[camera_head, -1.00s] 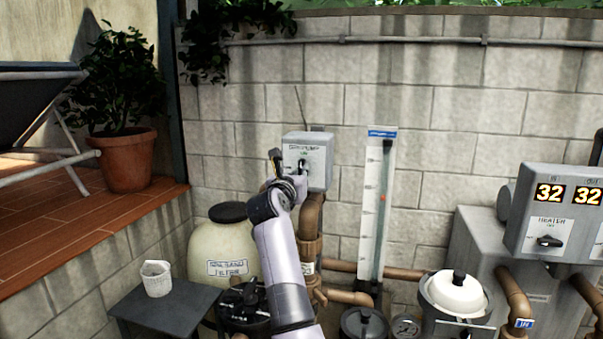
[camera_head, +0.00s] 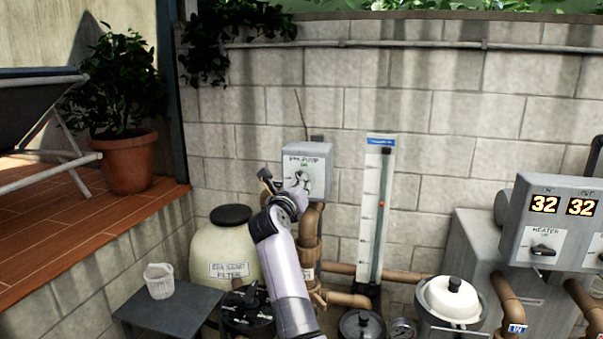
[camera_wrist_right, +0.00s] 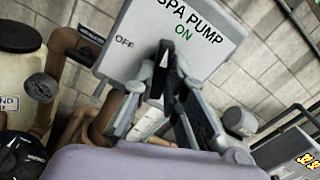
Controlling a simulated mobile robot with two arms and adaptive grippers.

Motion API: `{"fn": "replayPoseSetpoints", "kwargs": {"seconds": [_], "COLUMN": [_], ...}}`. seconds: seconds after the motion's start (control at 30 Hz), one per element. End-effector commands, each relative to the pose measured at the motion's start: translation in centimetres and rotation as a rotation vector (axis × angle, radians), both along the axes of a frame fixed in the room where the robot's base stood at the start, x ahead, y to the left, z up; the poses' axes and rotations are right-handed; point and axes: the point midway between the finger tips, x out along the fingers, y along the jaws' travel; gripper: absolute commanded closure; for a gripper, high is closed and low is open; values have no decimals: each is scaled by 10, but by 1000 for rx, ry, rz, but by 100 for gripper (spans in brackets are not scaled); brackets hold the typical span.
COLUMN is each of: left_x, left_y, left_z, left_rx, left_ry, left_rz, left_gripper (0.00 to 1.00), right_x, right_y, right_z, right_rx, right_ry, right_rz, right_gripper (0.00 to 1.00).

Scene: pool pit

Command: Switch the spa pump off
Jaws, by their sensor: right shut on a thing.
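The spa pump switch box (camera_head: 318,158) is a grey box on the block wall, with a white label. The right wrist view shows its face (camera_wrist_right: 213,19) close up, reading SPA PUMP, with ON in green at the upper middle and OFF at the left. My right gripper (camera_head: 299,189) is at the lower front of the box. In the wrist view its fingers (camera_wrist_right: 163,112) are shut on the black switch knob (camera_wrist_right: 162,62). The knob's upper end lies just below and left of ON, clear of OFF. The fingers hide its lower part. My left gripper is not in view.
Brown pipes (camera_head: 308,228) run below the box. A white flow gauge (camera_head: 370,215) stands to its right, and the heater panel (camera_head: 560,215) farther right. A cream sand filter (camera_head: 226,248) and a dark small table (camera_head: 168,307) are at lower left.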

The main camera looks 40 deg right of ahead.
Motion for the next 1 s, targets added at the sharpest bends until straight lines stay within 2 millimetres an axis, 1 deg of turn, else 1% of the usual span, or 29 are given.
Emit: {"fn": "replayPoseSetpoints", "kwargs": {"seconds": [0.03,0.13,0.2,0.3,0.8,0.9,1.0], "left_x": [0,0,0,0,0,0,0], "left_y": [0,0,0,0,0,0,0], "left_z": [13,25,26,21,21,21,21], "left_rx": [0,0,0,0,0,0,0], "left_ry": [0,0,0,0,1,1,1], "left_rz": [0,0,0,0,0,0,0], "left_gripper": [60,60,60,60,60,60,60], "right_x": [0,0,0,0,0,0,0], "right_y": [0,0,0,0,1,0,0], "right_z": [5,5,2,-1,0,-1,-1], "right_rx": [-22,-69,-146,-247,-740,-797,-818], "right_ry": [30,84,173,288,864,934,959], "right_rz": [0,0,1,1,2,1,2], "right_gripper": [100,100,100,100,100,100,100]}}
